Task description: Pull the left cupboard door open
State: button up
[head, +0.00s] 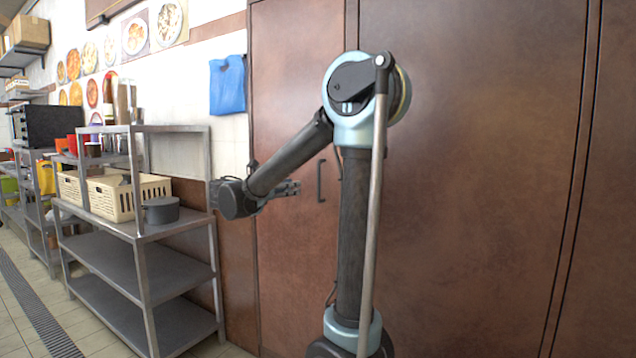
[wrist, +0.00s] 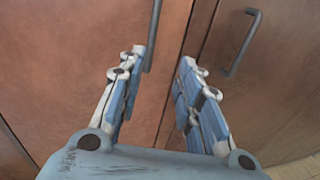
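The left cupboard door (head: 285,85) is a tall, rust-brown panel and looks shut. Its dark bar handle (head: 321,180) is upright near the door's right edge. My gripper (head: 292,188) is in front of this door, just left of the handle in the head view. In the wrist view my gripper (wrist: 163,58) is open, with its two fingers spread. The handle (wrist: 152,35) shows there between the fingertips, close to the left finger. Its lower end is beside that finger; I cannot tell whether they touch. Nothing is held.
A second dark handle (wrist: 240,42) is on the neighbouring door, across the seam. A grey metal shelf unit (head: 140,262) with cream baskets (head: 118,196) and a dark pot (head: 160,210) stands left of the cupboard. A blue bag (head: 228,86) hangs on the wall.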

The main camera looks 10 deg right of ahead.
jog(key=a, duration=0.2)
send_over(319, 198)
jog(key=w, duration=0.1)
jog(key=shift+d+r+n+t, duration=0.1)
jog(key=shift+r+n+t, duration=0.2)
jog(key=shift+r+n, duration=0.15)
jog(key=shift+c, duration=0.2)
grip_shut()
